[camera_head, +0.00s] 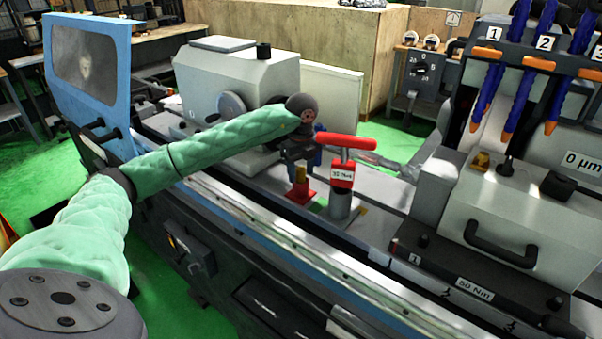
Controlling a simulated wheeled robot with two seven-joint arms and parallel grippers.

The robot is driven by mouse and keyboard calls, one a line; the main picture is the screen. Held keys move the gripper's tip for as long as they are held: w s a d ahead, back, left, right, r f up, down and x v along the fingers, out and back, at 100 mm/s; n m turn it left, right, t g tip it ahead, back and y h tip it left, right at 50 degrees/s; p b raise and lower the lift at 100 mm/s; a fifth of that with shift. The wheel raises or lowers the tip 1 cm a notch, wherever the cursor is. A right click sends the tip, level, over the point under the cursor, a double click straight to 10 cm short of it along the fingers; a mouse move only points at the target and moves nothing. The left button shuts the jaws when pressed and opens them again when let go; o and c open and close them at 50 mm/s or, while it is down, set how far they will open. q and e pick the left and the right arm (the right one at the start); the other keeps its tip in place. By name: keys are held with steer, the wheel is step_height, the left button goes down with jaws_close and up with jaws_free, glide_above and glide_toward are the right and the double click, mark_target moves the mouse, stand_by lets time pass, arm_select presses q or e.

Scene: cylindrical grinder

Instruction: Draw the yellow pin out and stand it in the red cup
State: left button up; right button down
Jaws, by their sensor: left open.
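My left gripper (296,157) hangs over the machine bed, with dark fingers pointing down. It is open. Just below it, a short yellow piece that looks like the yellow pin (301,174) stands upright in the small red cup (300,194). The gripper's fingers are close above the pin; I cannot tell whether they touch it. The cup sits on the bed, left of a grey post. My right gripper is not in view.
A red handle (345,141) with a red labelled block (343,175) tops the grey post (341,206), close right of the cup. A grey machine housing (520,215) with a black handle stands at right. Blue hoses (495,75) hang above it. A blue-framed door (92,85) is at left.

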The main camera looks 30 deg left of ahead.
arm_select(q)
step_height(320, 180, up, 7)
steer(key=shift+b, duration=1.1)
